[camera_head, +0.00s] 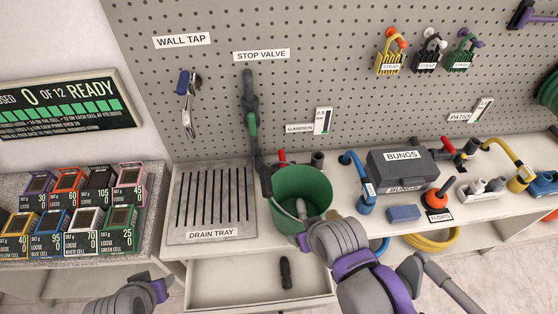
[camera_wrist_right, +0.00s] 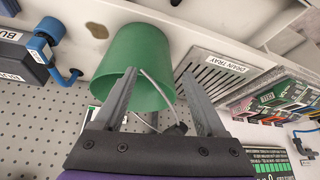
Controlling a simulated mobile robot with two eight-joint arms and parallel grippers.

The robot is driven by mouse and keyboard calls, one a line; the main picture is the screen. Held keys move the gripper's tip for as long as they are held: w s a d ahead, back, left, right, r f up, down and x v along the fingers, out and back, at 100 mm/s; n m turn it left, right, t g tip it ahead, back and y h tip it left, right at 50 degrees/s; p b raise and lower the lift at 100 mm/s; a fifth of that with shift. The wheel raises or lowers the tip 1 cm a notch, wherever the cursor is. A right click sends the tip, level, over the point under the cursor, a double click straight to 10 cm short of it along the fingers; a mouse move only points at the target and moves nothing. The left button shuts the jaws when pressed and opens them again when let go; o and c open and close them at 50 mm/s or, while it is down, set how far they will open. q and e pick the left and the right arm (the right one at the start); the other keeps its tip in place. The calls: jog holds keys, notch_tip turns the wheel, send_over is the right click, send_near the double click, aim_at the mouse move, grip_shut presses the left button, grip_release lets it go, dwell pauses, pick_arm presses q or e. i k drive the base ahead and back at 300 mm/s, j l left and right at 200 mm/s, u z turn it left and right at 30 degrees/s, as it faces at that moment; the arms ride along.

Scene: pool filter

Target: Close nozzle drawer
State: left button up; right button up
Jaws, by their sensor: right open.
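The drawer (camera_head: 225,286) under the bench is pulled out, and a dark nozzle (camera_head: 286,272) lies inside it. The drawer's front face lies at or beyond the bottom edge of the head view, and no label on it shows. My right gripper (camera_wrist_right: 158,82) is open, at the green bucket (camera_head: 310,187) above the drawer's right part; the bucket also shows between and beyond its fingers in the right wrist view (camera_wrist_right: 130,60). I cannot tell whether they touch. My left gripper (camera_head: 160,290) is at the bottom left, left of the drawer; its jaws are unclear.
The drain tray (camera_head: 178,225) lies on the bench left of the bucket. A hose with a green grip (camera_head: 252,130) hangs near the bucket. The bungs box (camera_head: 400,170) and fittings stand at right. Boxed cells (camera_head: 70,245) fill the left counter.

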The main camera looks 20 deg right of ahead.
aim_at(249, 284)
jog(key=k+l, duration=0.15)
jog(key=k, duration=0.25)
jog(key=k+l, duration=0.1)
jog(key=k, duration=0.25)
jog(key=k+j+u, duration=0.15)
jog(key=k+j, duration=0.1)
jog(key=j, duration=0.05)
